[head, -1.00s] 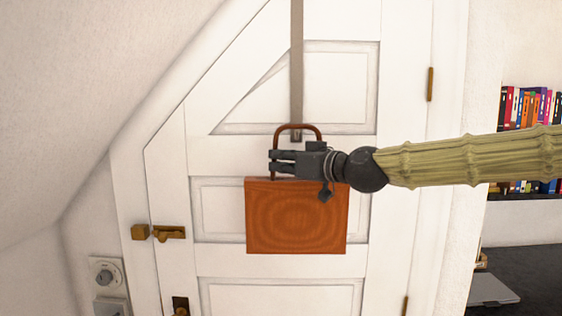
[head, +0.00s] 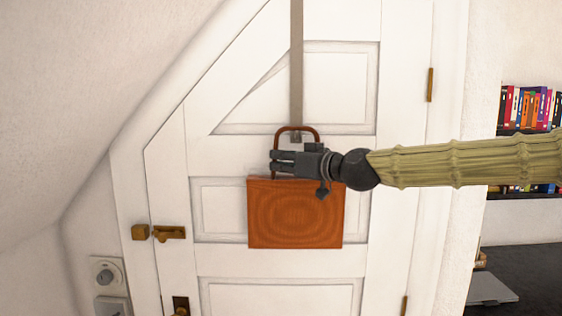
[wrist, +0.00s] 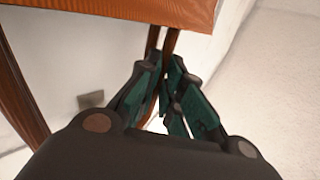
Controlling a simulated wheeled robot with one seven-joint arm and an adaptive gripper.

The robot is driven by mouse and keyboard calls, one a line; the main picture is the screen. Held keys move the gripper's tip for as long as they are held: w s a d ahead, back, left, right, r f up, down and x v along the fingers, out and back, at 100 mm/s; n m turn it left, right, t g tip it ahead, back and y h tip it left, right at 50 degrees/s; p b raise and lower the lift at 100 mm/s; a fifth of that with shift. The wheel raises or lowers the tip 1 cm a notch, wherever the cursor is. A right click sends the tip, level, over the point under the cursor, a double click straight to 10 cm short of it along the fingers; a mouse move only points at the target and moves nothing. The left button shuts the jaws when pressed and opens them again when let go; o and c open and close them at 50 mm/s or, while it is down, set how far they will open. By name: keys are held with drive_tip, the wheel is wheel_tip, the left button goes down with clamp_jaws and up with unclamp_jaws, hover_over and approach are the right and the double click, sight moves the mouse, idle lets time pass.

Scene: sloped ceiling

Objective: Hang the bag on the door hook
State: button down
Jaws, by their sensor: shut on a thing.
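The orange-brown bag (head: 295,215) hangs upright in front of the white door (head: 290,265), with its arched brown handle (head: 297,128) above it. My gripper (head: 272,161) is shut on the left side of the handle. The bag also shows at the top of the wrist view (wrist: 150,8), with a handle strand between the green-padded fingers (wrist: 167,88). A grey strap (head: 296,60) runs down the door and ends in a metal hook (head: 295,137) at the handle's top. Whether the handle is on the hook or only in front of it, I cannot tell.
A brass latch (head: 170,233) and a dark keyhole plate (head: 180,306) are on the door's left side. The sloped ceiling (head: 90,90) closes in at the left. Bookshelves (head: 530,110) and a dark desk (head: 525,265) stand at the right.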

drive_tip(key=shift+w+f+b, duration=0.45)
drive_tip(key=shift+f+b, duration=0.1)
drive_tip(key=shift+b, duration=0.15)
drive_tip(key=shift+f, duration=0.1)
idle(0.4)
